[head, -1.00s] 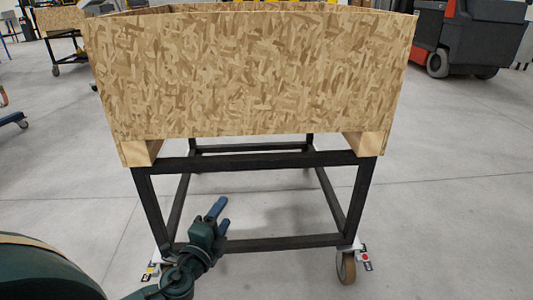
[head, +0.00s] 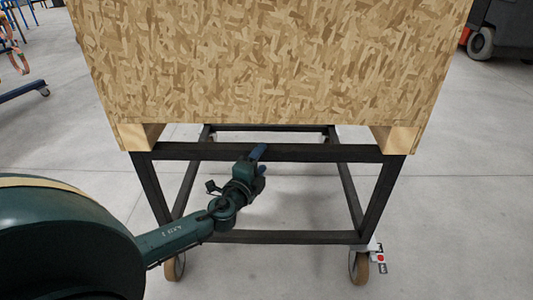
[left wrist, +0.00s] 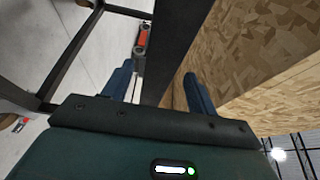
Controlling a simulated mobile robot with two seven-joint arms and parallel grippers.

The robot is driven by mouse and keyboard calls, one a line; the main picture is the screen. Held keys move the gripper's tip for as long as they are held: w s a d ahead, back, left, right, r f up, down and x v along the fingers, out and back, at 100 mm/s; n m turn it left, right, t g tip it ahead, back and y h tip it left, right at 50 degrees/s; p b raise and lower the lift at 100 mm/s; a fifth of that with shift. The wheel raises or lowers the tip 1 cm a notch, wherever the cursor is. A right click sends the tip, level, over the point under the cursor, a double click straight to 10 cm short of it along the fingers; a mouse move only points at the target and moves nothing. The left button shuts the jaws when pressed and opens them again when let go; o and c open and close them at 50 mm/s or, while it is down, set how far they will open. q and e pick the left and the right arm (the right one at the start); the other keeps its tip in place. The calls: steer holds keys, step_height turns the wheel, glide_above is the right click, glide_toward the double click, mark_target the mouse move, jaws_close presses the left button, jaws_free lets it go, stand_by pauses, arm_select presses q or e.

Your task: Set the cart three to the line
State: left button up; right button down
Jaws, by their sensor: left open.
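The cart is a black metal frame (head: 290,153) on casters, carrying a large box of pressed-chip board (head: 270,60). It stands upright straight ahead in the head view. My left gripper (head: 259,160) is at the upper front bar, left of its middle. In the left wrist view my left gripper (left wrist: 157,88) is open, with one blue finger on each side of a black bar (left wrist: 180,40); the bar is not clamped. A front caster (head: 359,267) with a red-dotted white brake plate shows at the lower right. My right gripper is out of view.
Part of a dark machine (head: 503,30) with a wheel stands at the upper right. A blue-legged wheeled stand (head: 22,92) is at the left. The grey floor beside the cart is clear, with thin joint lines; I cannot pick out a marked line.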

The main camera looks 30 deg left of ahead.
mark_target(263, 157)
arm_select(q)
steer(key=shift+w+a+b, duration=0.15)
steer(key=shift+w+a, duration=0.05)
steer(key=shift+w, duration=0.95)
steer(key=shift+w+a+b, duration=0.15)
steer(key=shift+w, duration=1)
jaws_close()
